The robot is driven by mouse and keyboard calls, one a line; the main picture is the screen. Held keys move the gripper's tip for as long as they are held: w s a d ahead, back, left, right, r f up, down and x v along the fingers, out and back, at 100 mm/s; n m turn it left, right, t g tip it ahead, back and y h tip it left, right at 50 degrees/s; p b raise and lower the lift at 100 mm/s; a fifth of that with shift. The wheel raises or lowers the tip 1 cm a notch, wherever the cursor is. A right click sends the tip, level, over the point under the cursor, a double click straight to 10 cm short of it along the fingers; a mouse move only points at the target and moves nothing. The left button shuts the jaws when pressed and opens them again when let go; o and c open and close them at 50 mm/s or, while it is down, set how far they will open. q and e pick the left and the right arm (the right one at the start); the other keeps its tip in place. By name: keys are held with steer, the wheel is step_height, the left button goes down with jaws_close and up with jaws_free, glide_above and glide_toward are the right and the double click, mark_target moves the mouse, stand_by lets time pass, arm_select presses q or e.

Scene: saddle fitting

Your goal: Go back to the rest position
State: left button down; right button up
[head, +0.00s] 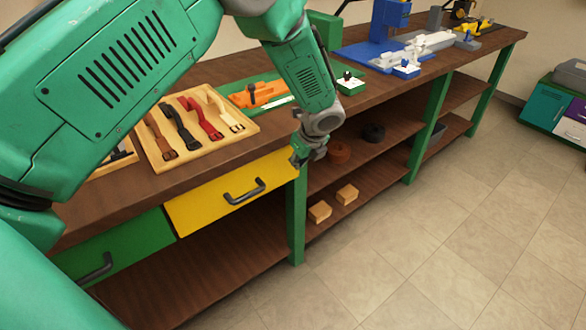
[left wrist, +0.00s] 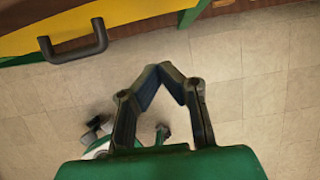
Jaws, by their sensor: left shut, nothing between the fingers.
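My left gripper (head: 299,152) hangs in front of the workbench edge, by the right end of the yellow drawer (head: 222,199). In the left wrist view its fingers (left wrist: 165,68) meet at the tips with nothing between them, over the tiled floor. The yellow drawer is closed, and its dark handle (head: 244,191) is left of the gripper; the handle also shows in the left wrist view (left wrist: 76,50). The gripper is apart from the handle. My right gripper is not in view.
A wooden tray (head: 166,166) with several straps lies on the workbench (head: 289,119). A blue machine (head: 388,22) stands farther back. Wood blocks (head: 320,211) sit on the lower shelf. A green drawer (head: 122,249) is at lower left. The tiled floor (head: 455,225) at right is clear.

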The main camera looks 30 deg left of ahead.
arm_select(q)
steer(key=s+d+f+n+g+h, duration=0.1)
steer(key=s+d+f+n+h, duration=0.2)
steer(key=s, duration=0.4)
steer(key=s+d+f+n, duration=0.1)
steer(key=s+f+n, duration=0.35)
steer(key=s, duration=0.25)
steer(key=s+d+f+n+g+h, duration=0.1)
steer(key=s+d+f+n+h, duration=0.15)
steer(key=s+f, duration=0.4)
steer(key=s+a+n, duration=0.2)
steer(key=s+n, duration=0.4)
steer(key=s, duration=0.3)
steer(key=s+a+r+n+t+y, duration=0.1)
steer(key=s+a+n, duration=0.1)
steer(key=s+n, duration=0.3)
steer(key=s, duration=0.3)
steer(key=shift+s+r+n, duration=0.15)
steer(key=shift+s+n, duration=0.25)
steer(key=shift+y, duration=0.25)
